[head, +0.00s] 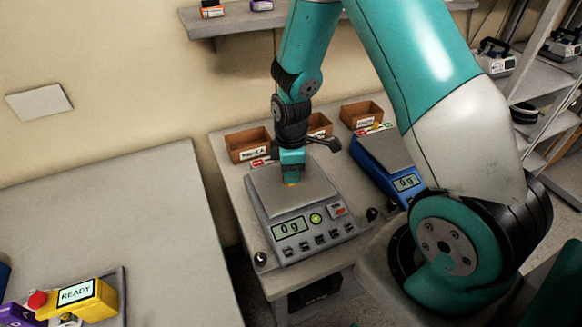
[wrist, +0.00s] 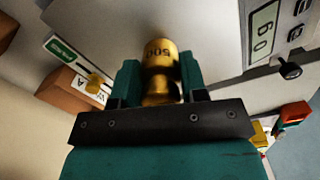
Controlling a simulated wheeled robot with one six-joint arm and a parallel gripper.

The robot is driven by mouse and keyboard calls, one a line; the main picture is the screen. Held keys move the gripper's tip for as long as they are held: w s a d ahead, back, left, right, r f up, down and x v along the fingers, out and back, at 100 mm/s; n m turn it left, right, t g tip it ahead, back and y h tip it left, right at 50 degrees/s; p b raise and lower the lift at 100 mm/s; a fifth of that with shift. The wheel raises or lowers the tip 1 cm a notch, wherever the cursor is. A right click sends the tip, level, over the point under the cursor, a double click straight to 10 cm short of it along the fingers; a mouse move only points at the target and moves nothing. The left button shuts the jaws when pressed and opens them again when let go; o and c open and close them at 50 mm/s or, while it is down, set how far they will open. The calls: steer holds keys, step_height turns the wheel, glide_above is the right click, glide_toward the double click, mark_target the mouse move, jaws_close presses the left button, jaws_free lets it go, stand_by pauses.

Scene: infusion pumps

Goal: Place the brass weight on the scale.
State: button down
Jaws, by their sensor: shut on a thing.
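The brass weight (wrist: 158,65) is held between the two teal fingers of my gripper (wrist: 160,80) in the wrist view, with "500" readable on it. In the head view my gripper (head: 291,172) is over the pan of the grey scale (head: 315,200), and a small bit of the brass weight (head: 291,184) shows below it. The scale's display reads 0 g. I cannot tell whether the weight touches the pan. The scale also shows in the wrist view (wrist: 215,25).
A blue scale (head: 385,165), also reading 0 g, stands to the right. Brown bins (head: 248,145) line the back of the table. A yellow device (head: 92,300) reading READY sits on the left table. A shelf (head: 235,22) hangs above.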

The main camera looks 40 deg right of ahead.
steer(key=c, duration=0.7)
jaws_free()
steer(key=shift+f, duration=0.1)
steer(key=shift+o, duration=0.2)
step_height(320, 180, up, 12)
steer(key=shift+a+r+b, duration=0.15)
steer(key=shift+r+b, duration=0.05)
steer(key=shift+b, duration=0.9)
steer(key=s+a+r+m+y, duration=0.2)
steer(key=s+a+r, duration=0.3)
steer(key=s+a, duration=0.3)
steer(key=s+a+r+m+y, duration=0.2)
steer(key=s+a+r, duration=0.3)
steer(key=s+a, duration=0.3)
steer(key=s+m, duration=0.1)
steer(key=s, duration=0.2)
steer(key=shift+s+a+r, duration=0.2)
steer(key=shift+s+r, duration=0.2)
